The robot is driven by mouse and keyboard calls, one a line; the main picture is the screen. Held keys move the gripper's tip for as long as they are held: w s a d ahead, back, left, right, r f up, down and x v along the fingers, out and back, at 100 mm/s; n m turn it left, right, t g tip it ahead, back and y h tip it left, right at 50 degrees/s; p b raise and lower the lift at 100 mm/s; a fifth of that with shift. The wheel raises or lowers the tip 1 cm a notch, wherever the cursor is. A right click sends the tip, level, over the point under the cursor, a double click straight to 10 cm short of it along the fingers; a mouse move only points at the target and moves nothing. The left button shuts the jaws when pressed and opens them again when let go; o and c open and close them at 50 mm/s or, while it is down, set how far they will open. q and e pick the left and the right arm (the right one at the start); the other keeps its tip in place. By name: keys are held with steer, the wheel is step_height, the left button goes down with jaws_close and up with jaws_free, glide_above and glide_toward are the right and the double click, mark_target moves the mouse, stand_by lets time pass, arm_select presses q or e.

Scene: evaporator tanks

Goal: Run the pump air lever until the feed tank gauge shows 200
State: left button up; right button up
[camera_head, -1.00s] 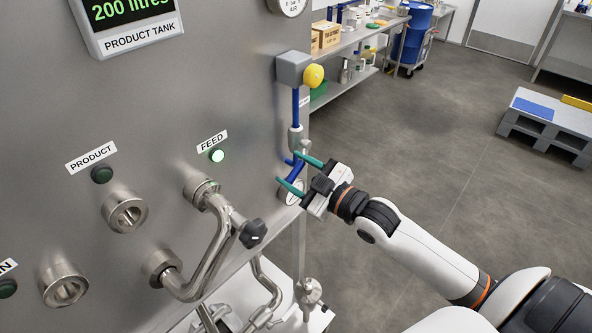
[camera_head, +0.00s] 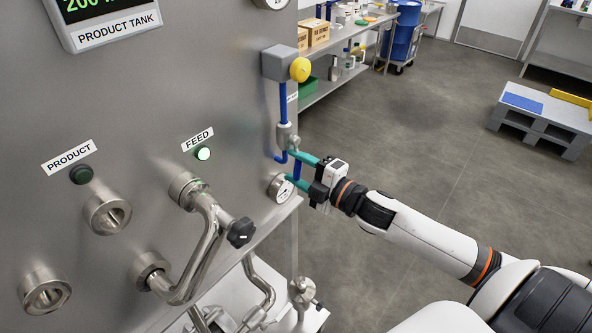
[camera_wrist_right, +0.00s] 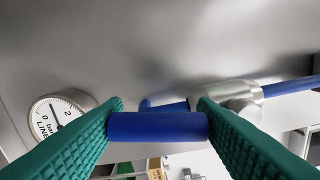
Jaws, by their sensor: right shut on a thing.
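The blue pump air lever (camera_head: 297,170) hangs below a metal valve (camera_head: 284,137) on the blue air pipe at the panel's right edge. My right gripper (camera_head: 299,170) is shut on it, with one teal finger above and one below. In the right wrist view the blue lever handle (camera_wrist_right: 158,126) lies across between the two fingertips. The display (camera_head: 95,15) labelled PRODUCT TANK is cut off at the top and shows green digits starting with 200. No feed tank readout is in view. The FEED lamp (camera_head: 204,153) is lit. My left gripper is not in view.
A LINE pressure dial (camera_head: 281,188) sits just left of the fingers; it also shows in the right wrist view (camera_wrist_right: 58,115). Bent steel pipes (camera_head: 205,240) stick out lower left.

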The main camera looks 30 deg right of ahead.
steer(key=shift+w+d+r+n, duration=0.15)
steer(key=shift+d+n, duration=0.15)
steer(key=shift+n, duration=0.2)
steer(key=o, duration=1.3)
steer(key=shift+o, duration=0.2)
